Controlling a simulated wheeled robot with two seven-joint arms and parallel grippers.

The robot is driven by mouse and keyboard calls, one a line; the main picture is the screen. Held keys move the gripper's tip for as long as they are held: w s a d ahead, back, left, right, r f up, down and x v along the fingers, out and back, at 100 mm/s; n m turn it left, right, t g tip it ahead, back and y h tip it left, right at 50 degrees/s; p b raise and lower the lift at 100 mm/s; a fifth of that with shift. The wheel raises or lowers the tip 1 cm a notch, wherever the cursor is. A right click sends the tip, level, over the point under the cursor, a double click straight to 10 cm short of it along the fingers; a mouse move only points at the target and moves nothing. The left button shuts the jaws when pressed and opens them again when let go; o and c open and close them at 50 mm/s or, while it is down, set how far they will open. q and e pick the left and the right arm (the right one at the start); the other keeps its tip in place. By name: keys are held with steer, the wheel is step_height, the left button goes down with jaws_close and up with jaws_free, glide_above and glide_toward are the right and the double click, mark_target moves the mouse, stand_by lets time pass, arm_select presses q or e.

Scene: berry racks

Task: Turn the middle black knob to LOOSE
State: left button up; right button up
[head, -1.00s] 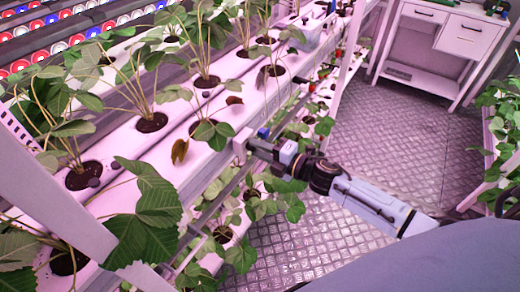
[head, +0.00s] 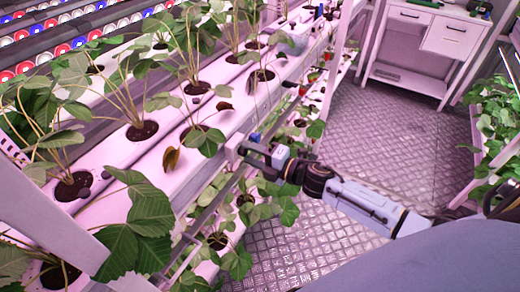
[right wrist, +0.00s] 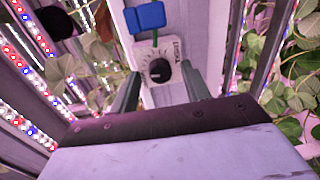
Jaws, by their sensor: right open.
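A black round knob (right wrist: 159,71) sits on a white dial plate (right wrist: 146,55) in the right wrist view. Small lettering runs along the plate's right side, too small to read, and I cannot tell the knob's setting. A blue block (right wrist: 147,17) is just above the plate. My right gripper (right wrist: 160,88) is open, one finger on each side of the knob, with no visible contact. In the head view my right gripper (head: 252,153) is at the rack's front edge, close to a small blue part (head: 256,137); the knob is hidden there. My left gripper is not in view.
White planting channels (head: 170,157) with leafy plants fill the left and middle. Leaves (head: 283,190) hang close below my right gripper. A white drawer table (head: 452,37) stands at the back right. The metal floor (head: 380,130) between is clear.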

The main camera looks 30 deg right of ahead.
steer(key=v, duration=1.3)
steer(key=shift+b, duration=0.4)
steer(key=shift+s+f, duration=0.1)
steer(key=shift+s, duration=0.05)
steer(key=s+d+f+m+g+h, duration=0.1)
steer(key=d+f+m+h, duration=0.25)
steer(key=f, duration=0.45)
steer(key=s+d+f+m+h, duration=0.1)
steer(key=d+f+m+h, duration=0.1)
steer(key=f+m, duration=0.4)
steer(key=s+f+m+g+h+b, duration=0.1)
steer(key=s+f+m+g+h, duration=0.15)
steer(key=s+f, duration=0.45)
steer(key=s+f+m+g+h+b, duration=0.1)
steer(key=s+f+m+g, duration=0.15)
steer(key=f, duration=0.85)
steer(key=s+a+f+m+g, duration=0.2)
steer(key=s+a+f, duration=0.1)
steer(key=s+f, duration=0.2)
steer(key=s+a+f+m+g, duration=0.3)
steer(key=s+a+f, duration=0.1)
steer(key=s, duration=0.6)
steer(key=s+a+f+m+g, duration=0.2)
steer(key=s+a+f, duration=0.2)
steer(key=s, duration=0.4)
steer(key=shift+a+f+g, duration=0.2)
steer(key=shift+f+g, duration=0.2)
steer(key=shift+f, duration=0.5)
